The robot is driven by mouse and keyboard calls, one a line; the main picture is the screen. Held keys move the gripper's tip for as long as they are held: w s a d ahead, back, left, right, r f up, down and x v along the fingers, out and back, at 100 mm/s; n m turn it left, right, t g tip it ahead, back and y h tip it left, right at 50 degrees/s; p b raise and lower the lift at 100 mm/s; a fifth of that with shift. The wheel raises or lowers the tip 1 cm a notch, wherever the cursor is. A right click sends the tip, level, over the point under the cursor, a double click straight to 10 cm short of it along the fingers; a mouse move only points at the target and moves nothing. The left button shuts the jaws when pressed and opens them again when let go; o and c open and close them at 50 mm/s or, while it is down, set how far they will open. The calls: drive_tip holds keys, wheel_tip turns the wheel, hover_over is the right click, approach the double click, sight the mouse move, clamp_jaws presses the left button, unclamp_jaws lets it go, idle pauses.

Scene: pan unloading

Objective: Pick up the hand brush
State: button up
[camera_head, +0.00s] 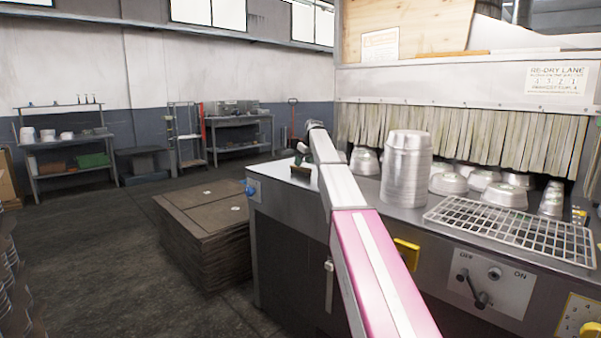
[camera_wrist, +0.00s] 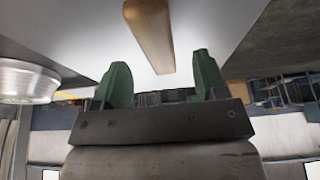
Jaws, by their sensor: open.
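The hand brush shows in the wrist view as a long brown wooden piece (camera_wrist: 150,32) lying on the pale metal top. In the head view a small brown end of it (camera_head: 301,171) shows at the far left corner of the bench. My gripper (camera_wrist: 161,62) is open, its two green fingers apart, with the brush's near end in line with the gap between them. The fingers do not appear to touch the brush. In the head view my gripper (camera_head: 299,158) is small, just above the brush, and my arm hides part of that area.
A tall stack of metal pans (camera_head: 407,170) stands right of my arm, with several upturned pans (camera_head: 448,182) behind it by the strip curtain (camera_head: 460,130). A wire rack (camera_head: 510,228) lies at the right. A stack of brown sheets (camera_head: 205,225) stands left of the bench.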

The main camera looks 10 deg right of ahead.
sight(300, 169)
drive_tip(key=x, duration=0.5)
drive_tip(key=shift+w, duration=0.15)
drive_tip(key=c, duration=1)
drive_tip(key=shift+c, duration=0.2)
drive_tip(key=shift+r, duration=0.1)
drive_tip(key=shift+r, duration=0.5)
drive_tip(key=r, duration=0.2)
drive_tip(key=a+r, duration=0.1)
drive_tip(key=shift+s+a+r, duration=0.1)
drive_tip(key=shift+s+r, duration=0.15)
drive_tip(key=shift+r, duration=0.15)
drive_tip(key=s+a+r, duration=0.4)
drive_tip(key=a+r, duration=0.2)
drive_tip(key=a, duration=0.3)
drive_tip(key=shift+a, duration=0.35)
